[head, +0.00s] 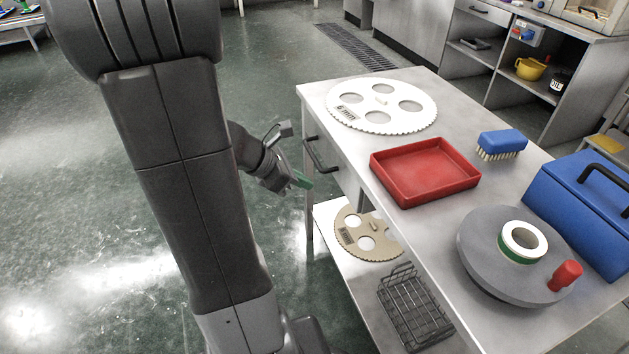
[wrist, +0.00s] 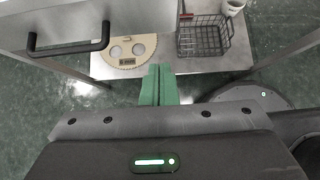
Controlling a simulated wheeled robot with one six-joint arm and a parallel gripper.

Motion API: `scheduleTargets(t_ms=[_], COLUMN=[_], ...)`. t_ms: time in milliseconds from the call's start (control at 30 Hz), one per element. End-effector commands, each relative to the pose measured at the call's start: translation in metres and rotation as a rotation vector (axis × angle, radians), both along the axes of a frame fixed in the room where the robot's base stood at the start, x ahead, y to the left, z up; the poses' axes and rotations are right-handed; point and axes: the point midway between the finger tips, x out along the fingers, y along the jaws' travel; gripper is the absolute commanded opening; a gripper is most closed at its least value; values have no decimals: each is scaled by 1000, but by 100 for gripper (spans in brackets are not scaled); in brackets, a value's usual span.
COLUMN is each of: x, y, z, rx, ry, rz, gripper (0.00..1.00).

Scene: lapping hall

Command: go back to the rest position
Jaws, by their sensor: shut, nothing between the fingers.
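My gripper (head: 303,181) is beside the left edge of the table, near the black drawer handle, and holds nothing. In the wrist view its green fingers (wrist: 159,84) are together, pointing toward the lower shelf. The table (head: 457,116) stands to the right of my arm. Its black drawer handle (head: 318,157) is close to my gripper; it also shows in the wrist view (wrist: 70,50) at the upper left. I cannot tell the exact gap between gripper and handle.
On the tabletop are a white toothed disc (head: 381,88), a red tray (head: 425,196), a blue brush (head: 502,143), a grey round plate (head: 480,262) and a blue box (head: 575,225). The lower shelf holds a beige disc (head: 352,218) and a wire basket (head: 413,305). Floor at left is clear.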

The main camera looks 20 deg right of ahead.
Motion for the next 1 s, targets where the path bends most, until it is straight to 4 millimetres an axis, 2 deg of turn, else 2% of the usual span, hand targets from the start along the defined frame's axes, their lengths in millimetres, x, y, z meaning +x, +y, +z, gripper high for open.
scheduleTargets(t_ms=[133,567,767,1000], x=[0,0,-1,-2], y=[6,6,-7,-33], z=[7,5,-10,-37], rx=[0,1,0,1], ry=[0,1,3,3], rz=[1,-1,-4,-4], gripper=[0,0,0,0])
